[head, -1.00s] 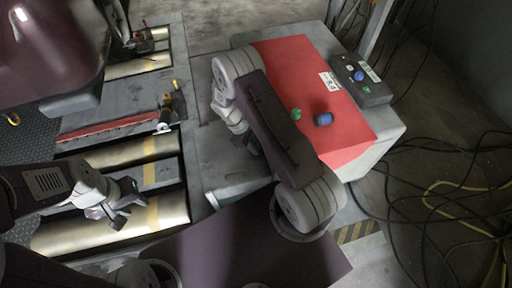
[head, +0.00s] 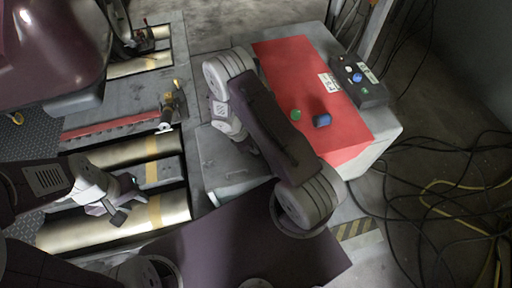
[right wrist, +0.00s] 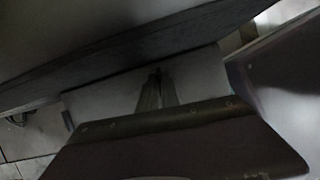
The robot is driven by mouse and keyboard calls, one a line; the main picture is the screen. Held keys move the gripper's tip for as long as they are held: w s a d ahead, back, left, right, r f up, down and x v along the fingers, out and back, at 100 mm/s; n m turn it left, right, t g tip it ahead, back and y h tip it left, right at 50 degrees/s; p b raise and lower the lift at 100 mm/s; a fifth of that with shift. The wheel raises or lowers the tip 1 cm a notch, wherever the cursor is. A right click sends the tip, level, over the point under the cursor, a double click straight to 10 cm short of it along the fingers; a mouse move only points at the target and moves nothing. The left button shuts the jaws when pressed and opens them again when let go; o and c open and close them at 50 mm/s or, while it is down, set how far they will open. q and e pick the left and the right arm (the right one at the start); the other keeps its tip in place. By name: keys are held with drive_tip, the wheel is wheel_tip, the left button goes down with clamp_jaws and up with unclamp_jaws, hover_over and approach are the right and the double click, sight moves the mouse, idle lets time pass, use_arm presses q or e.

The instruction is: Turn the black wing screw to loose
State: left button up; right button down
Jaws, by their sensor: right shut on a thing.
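My right gripper (right wrist: 157,90) shows in the right wrist view with its two fingers close together. They are shut on a small dark thing (right wrist: 157,73) at their tips, which I take to be the black wing screw. The picture is too dim to show its wings or how it is turned. The tips are at a pale grey panel (right wrist: 100,98). In the head view my right arm hides this gripper and the screw. My left gripper (head: 125,200) has its fingers apart, empty, over the metal rollers at the left.
A grey cabinet with a red top (head: 350,125) stands at right, carrying a blue knob (head: 322,120), a green button (head: 296,114) and a dark control box (head: 362,82). Metal rollers (head: 75,232) lie at left. A purple car (head: 50,45) is at upper left. Cables (head: 440,200) cover the right floor.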

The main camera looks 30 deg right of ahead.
sight(249, 157)
drive_tip(key=shift+s+f, duration=0.2)
drive_tip(key=shift+s, duration=0.3)
drive_tip(key=c, duration=1.6)
unclamp_jaws()
drive_tip(key=shift+r, duration=0.1)
drive_tip(key=shift+o, duration=0.2)
drive_tip(key=shift+w+r, duration=0.15)
drive_tip(key=shift+r, duration=0.05)
drive_tip(key=s+p+v, duration=0.1)
drive_tip(key=p+v, duration=0.4)
drive_tip(key=v, duration=0.3)
drive_tip(key=shift+w+a+r, duration=0.15)
drive_tip(key=shift+w+r, duration=0.2)
